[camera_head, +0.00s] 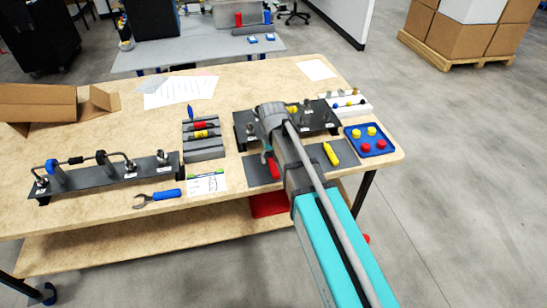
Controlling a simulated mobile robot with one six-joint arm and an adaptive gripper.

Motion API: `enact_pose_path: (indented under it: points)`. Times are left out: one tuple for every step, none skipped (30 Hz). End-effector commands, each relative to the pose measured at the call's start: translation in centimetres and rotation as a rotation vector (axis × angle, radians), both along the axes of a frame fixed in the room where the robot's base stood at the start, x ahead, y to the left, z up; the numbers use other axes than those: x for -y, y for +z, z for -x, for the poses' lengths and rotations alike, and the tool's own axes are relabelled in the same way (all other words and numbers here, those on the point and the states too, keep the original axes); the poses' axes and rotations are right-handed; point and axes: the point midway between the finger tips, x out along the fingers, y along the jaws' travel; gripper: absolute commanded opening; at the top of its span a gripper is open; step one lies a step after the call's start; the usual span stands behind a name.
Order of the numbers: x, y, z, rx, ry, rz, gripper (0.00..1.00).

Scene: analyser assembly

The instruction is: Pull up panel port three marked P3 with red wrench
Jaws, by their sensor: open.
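A red-handled tool (274,168), which looks like the red wrench, lies on a dark grey mat (262,179); its head is hidden. My arm crosses the table from the lower right and bends down beside this handle. My gripper (267,156) is mostly hidden by my arm, low near the red handle; I see nothing held, and cannot tell whether it touches the handle. A dark port panel (318,125) stands behind, partly covered by my arm. A second panel (105,178) at left carries a pipe assembly and fittings. The port labels are too small to read.
A blue-handled wrench (158,198) lies in front of the left panel. A grey rack (204,150) holds several coloured tools. A yellow-handled tool (331,153) lies on the mat. A blue tray (392,144) holds red and yellow caps. A cardboard box (38,104) sits at far left.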

Motion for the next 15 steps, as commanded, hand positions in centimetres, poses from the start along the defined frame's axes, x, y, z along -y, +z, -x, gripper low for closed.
enact_pose_path:
  points:
    - [0.0, -0.8, 0.0, 0.000, 0.000, 0.000, 0.69]
    - [0.0, -1.0, 0.0, 0.000, 0.000, 0.000, 0.69]
    - [0.0, -1.2, 0.0, 0.000, 0.000, 0.000, 0.69]
    - [0.0, -1.3, 0.0, 0.000, 0.000, 0.000, 0.69]
    - [0.0, -1.4, 0.0, 0.000, 0.000, 0.000, 0.69]
    - [0.0, -1.6, 0.0, 0.000, 0.000, 0.000, 0.69]
    - [0.0, -1.7, 0.0, 0.000, 0.000, 0.000, 0.69]
    - [0.0, -1.7, 0.0, 0.000, 0.000, 0.000, 0.69]
    - [0.0, -1.8, 0.0, 0.000, -0.001, 0.000, 0.69]
    - [0.0, -1.8, 0.0, 0.000, -0.001, 0.000, 0.69]
    - [0.0, -1.9, 0.0, 0.000, -0.001, 0.000, 0.69]
    - [0.0, -1.9, 0.0, 0.000, -0.001, 0.000, 0.69]
    - [0.0, -1.9, 0.0, 0.000, -0.001, 0.000, 0.69]
    - [0.0, -1.9, 0.0, 0.000, -0.001, 0.000, 0.69]
    - [0.0, -1.9, 0.0, 0.000, -0.001, 0.000, 0.69]
